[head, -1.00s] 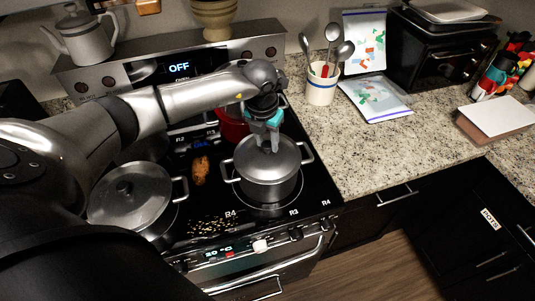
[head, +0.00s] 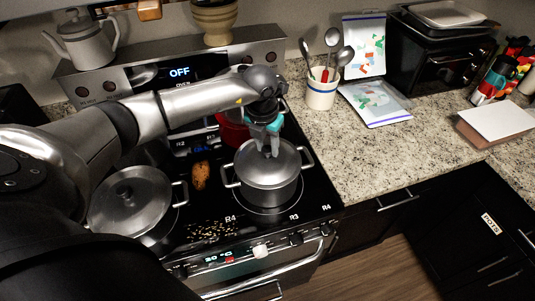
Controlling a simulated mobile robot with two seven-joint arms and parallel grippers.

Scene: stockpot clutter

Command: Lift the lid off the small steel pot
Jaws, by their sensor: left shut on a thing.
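A small steel pot (head: 268,194) with two side handles stands on the right front burner. Its domed steel lid (head: 254,170) is on top and looks level; no clear gap shows between lid and rim. My left gripper (head: 268,152) comes down from above and is shut on the knob at the lid's middle. The fingers hide most of the knob. My right gripper is not in view.
A second lidded steel pot (head: 130,203) stands at the left front. A red pot (head: 232,134) is behind, partly hidden by my arm. A brown food piece (head: 200,176) and crumbs (head: 213,230) lie on the stove. A utensil crock (head: 321,93) stands on the counter at right.

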